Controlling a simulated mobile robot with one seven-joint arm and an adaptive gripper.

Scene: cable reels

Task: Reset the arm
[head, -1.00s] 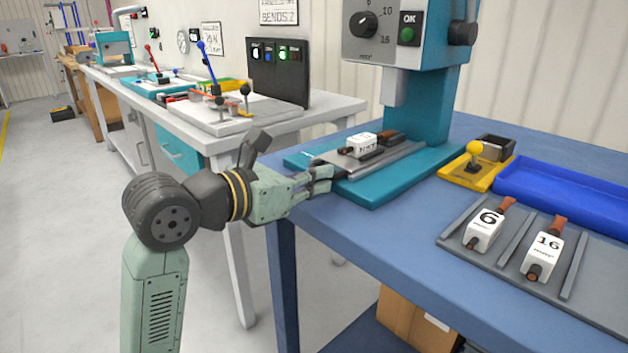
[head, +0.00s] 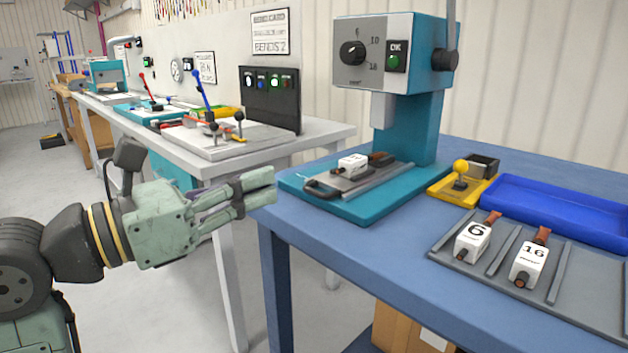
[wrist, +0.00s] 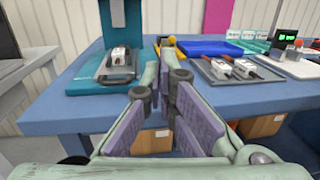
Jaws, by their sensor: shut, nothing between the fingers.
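My gripper (head: 262,189) is pale green and hangs in the air in front of the blue table's (head: 350,232) left front corner in the head view. Its fingers point right and are together, with nothing held. In the wrist view my gripper (wrist: 168,55) shows its purple-grey finger pads, with the table beyond. The arm reaches in from the lower left of the head view.
A teal press (head: 415,125) stands on the table, with a white block (head: 352,165) on its base. A grey tray (head: 590,280) holds blocks marked 6 and 16. A blue bin (head: 560,208) lies behind. A white workbench (head: 320,135) stands at the back left.

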